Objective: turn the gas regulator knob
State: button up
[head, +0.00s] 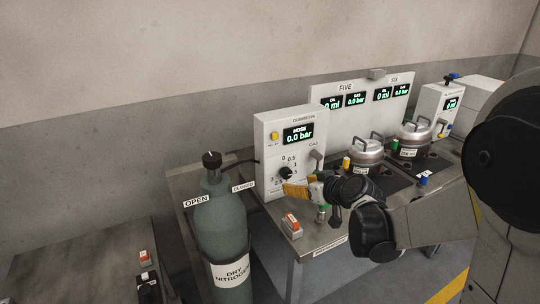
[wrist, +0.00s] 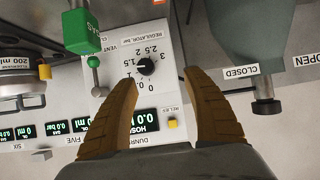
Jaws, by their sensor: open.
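The gas regulator knob (head: 285,173) is a small black dial on the front of a white panel box (head: 263,150), ringed by a scale marked from 0 to 3. The hose display (head: 298,134) above it reads 0.0 bar. In the wrist view, upside down, the knob (wrist: 145,66) shows between the fingertips, nearer the left one. My gripper (wrist: 159,74) is open and empty, its two orange-brown fingers pointing toward the panel. In the head view my gripper (head: 291,188) is just below the knob. I cannot tell whether either finger touches it. The knob's exact pointer setting is too small to read.
A dry nitrogen cylinder (head: 221,220) with a dark top valve stands left of the bench, by OPEN and CLOSED labels. Two metal pots (head: 367,152) stand right. An orange-and-white switch (head: 291,224) is in front.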

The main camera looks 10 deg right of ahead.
jog(key=t, duration=0.1)
send_near(288, 175)
jog(key=b+x, duration=0.2)
jog(key=x, duration=0.8)
jog(key=shift+w+a+f, duration=0.1)
jog(key=shift+w, duration=0.15)
jog(key=c, duration=1.2)
jog(key=shift+o, duration=0.2)
